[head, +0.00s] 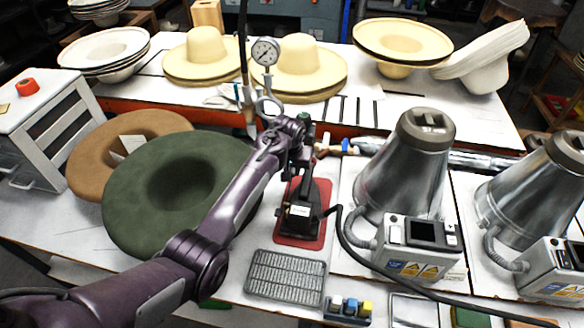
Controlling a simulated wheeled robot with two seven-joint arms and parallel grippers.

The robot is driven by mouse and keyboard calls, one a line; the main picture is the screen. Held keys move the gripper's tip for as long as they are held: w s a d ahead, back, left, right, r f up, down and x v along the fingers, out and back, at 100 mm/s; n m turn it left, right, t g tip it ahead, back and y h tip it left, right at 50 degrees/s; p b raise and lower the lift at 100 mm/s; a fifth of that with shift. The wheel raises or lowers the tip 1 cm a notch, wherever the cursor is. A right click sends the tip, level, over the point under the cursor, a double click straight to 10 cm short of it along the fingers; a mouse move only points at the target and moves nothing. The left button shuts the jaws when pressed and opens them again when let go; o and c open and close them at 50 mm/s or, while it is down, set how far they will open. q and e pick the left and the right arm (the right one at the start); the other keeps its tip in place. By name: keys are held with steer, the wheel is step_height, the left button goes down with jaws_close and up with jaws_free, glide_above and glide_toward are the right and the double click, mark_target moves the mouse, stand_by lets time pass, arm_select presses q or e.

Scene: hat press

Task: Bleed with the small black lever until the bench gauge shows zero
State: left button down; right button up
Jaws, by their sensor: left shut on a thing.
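The round white gauge (265,52) stands on a metal stem at the back of the bench. Its dial faces me, but the needle is too small to read surely. My left arm reaches in from the lower left, over the green hat. My left gripper (302,150) is above a black device (303,203) on a red base plate (300,238). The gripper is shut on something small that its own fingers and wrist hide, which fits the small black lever. I cannot make out the lever's angle. My right gripper is not in view.
A green hat (135,205) and a brown hat (90,165) lie at left. Brass fittings (328,148) sit right of the gripper. Metal cones (405,170) with control boxes (418,245) stand at right.

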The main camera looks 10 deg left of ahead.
arm_select(q)
steer(key=c, duration=1.7)
jaws_free()
steer(key=shift+w+r, duration=0.2)
steer(key=shift+o, duration=0.6)
steer(key=shift+f, duration=0.1)
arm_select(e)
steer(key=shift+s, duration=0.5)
arm_select(q)
steer(key=b+v, duration=0.1)
steer(key=v, duration=0.5)
steer(key=shift+s+d+r, duration=0.1)
steer(key=shift+r, duration=0.25)
steer(key=shift+s+r, duration=0.15)
steer(key=shift+r, duration=0.35)
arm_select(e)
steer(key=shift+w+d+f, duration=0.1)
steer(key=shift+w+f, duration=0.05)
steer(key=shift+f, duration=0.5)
